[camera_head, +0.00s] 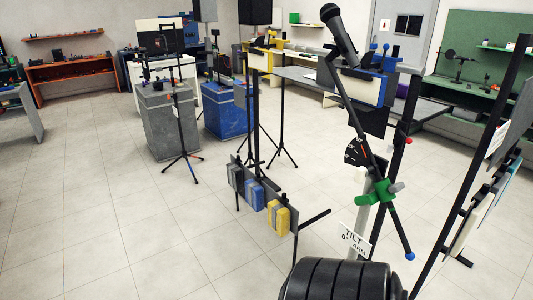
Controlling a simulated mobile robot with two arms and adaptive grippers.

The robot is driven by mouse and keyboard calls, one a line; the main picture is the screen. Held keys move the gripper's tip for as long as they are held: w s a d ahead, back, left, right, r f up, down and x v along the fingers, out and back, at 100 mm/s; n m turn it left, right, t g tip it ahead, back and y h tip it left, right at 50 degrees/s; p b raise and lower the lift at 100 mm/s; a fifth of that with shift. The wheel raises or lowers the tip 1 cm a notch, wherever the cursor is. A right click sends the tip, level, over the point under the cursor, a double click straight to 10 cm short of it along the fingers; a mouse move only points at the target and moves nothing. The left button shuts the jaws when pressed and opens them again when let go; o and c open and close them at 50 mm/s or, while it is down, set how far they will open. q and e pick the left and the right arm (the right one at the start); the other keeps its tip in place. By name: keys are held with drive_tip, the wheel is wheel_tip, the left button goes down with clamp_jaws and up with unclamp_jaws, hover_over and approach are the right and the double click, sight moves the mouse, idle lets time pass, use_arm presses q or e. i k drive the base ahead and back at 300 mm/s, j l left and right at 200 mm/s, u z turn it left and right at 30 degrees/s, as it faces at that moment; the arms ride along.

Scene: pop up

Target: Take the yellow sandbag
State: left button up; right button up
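The yellow sandbag (279,218) hangs at the near right end of a dark low rack (296,222) in the middle of the view. A blue sandbag (254,194) hangs beside it to the left, and a dark grey one (235,176) is further left. The yellow sandbag is upright, with dark bands on it. Neither of my grippers shows in this view, so I see nothing in contact with the sandbag.
A stand with a microphone (340,29), a green clamp (379,192) and black round weights (338,281) rises close on the right. A tripod stand (181,130) and grey box (160,116) are behind left. The tiled floor (110,210) at left is clear.

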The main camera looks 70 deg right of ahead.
sight(279, 215)
drive_tip(key=i+z, duration=0.4)
drive_tip(key=i, duration=0.15)
drive_tip(key=i+j+z, duration=0.1)
drive_tip(key=i+z, duration=0.35)
drive_tip(key=i+j+z, duration=0.4)
drive_tip(key=i, duration=0.2)
drive_tip(key=i+l+z, duration=0.25)
drive_tip(key=z, duration=0.2)
drive_tip(key=i+z, duration=0.8)
drive_tip(key=z, duration=0.15)
drive_tip(key=i+j+z, duration=0.15)
drive_tip(key=i+z, duration=0.2)
drive_tip(key=z, duration=0.15)
